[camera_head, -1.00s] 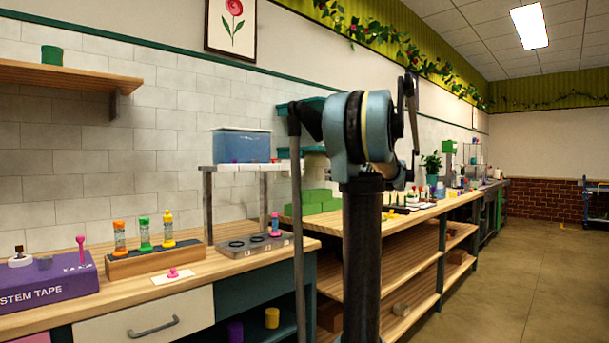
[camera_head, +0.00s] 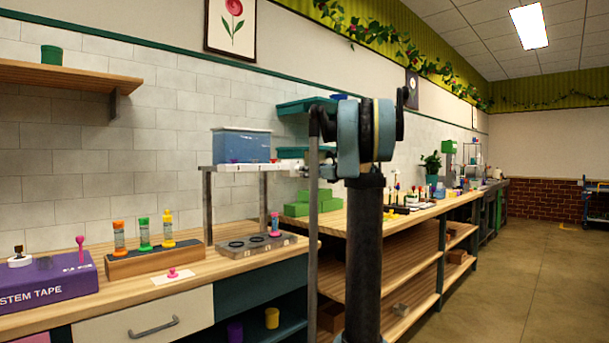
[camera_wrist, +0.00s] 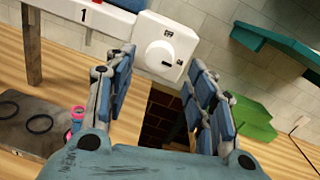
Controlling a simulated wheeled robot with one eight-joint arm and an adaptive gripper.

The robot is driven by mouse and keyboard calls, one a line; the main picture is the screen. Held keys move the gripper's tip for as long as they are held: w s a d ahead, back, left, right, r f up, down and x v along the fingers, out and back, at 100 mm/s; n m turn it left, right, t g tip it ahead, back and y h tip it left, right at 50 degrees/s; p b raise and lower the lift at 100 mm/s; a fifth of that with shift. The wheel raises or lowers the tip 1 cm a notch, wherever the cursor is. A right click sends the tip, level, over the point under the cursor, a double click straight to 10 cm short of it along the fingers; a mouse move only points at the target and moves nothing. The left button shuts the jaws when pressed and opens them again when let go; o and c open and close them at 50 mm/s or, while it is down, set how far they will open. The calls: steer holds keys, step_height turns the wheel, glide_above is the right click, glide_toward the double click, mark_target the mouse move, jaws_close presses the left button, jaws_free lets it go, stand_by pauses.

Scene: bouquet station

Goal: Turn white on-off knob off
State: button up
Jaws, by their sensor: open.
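The white round knob (camera_wrist: 159,53) shows in the wrist view with a dark mark at its lower right. It is set on a white box (camera_wrist: 182,37) at the end of the white shelf edge. My gripper (camera_wrist: 161,60) is open and empty, its blue-padded fingers to the left and right of the knob in the picture. I cannot tell how far the tips are from the knob's face.
A raised white shelf (camera_head: 230,172) carries a blue tank (camera_head: 240,145). Green blocks (camera_head: 315,204) and teal wall shelves (camera_wrist: 280,42) lie to the right.

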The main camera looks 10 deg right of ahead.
steer(key=shift+x, duration=1.7)
steer(key=shift+c, duration=0.5)
steer(key=c, duration=1)
